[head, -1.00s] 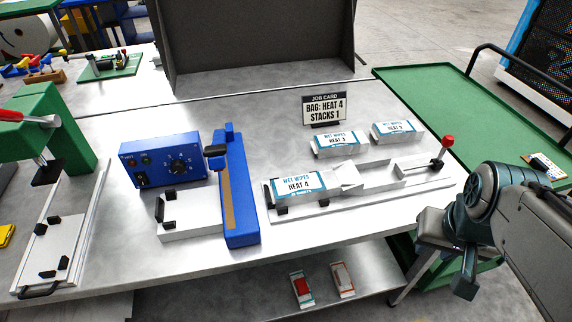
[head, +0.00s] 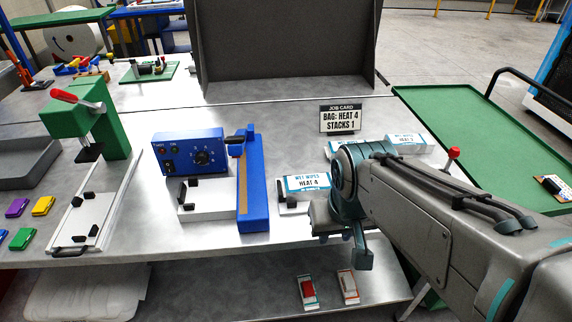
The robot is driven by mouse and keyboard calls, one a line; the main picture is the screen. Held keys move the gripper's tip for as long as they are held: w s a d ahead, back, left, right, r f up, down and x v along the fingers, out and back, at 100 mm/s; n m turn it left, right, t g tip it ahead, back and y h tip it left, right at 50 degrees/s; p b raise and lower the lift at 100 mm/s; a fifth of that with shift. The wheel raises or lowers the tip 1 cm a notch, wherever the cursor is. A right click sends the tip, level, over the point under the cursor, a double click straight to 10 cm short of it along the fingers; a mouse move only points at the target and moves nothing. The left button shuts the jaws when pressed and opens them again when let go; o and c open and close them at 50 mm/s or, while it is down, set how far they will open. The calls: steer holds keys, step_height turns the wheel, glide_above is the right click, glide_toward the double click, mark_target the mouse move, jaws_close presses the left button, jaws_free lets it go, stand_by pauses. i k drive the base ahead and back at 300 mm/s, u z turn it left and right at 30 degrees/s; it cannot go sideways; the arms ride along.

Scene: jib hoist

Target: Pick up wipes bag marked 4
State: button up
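The wipes bag marked 4 (head: 307,182) is a white pack with a blue border, its label reading "WET WIPES HEAT 4". It lies flat at the left end of a metal fixture on the bench, just right of the blue sealer. My gripper (head: 342,243) is in front of and slightly right of the bag, near the bench's front edge in the picture. I see no bag in it. My arm hides most of the fixture to the right of the bag. The gripper's fingers are seen at an angle, and their opening does not show clearly.
The blue sealer (head: 252,190) with its control box (head: 190,152) stands left of the bag. Two other wipes bags lie behind my arm, one (head: 408,143) mostly visible. A job card (head: 340,119) stands behind. A red-knobbed lever (head: 453,153) rises at right, beside a green table (head: 480,140).

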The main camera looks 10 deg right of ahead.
mark_target(310, 187)
steer(key=z, duration=1.45)
steer(key=k, duration=0.75)
steer(key=u, duration=1.35)
steer(key=i, duration=1)
steer(key=z, duration=0.05)
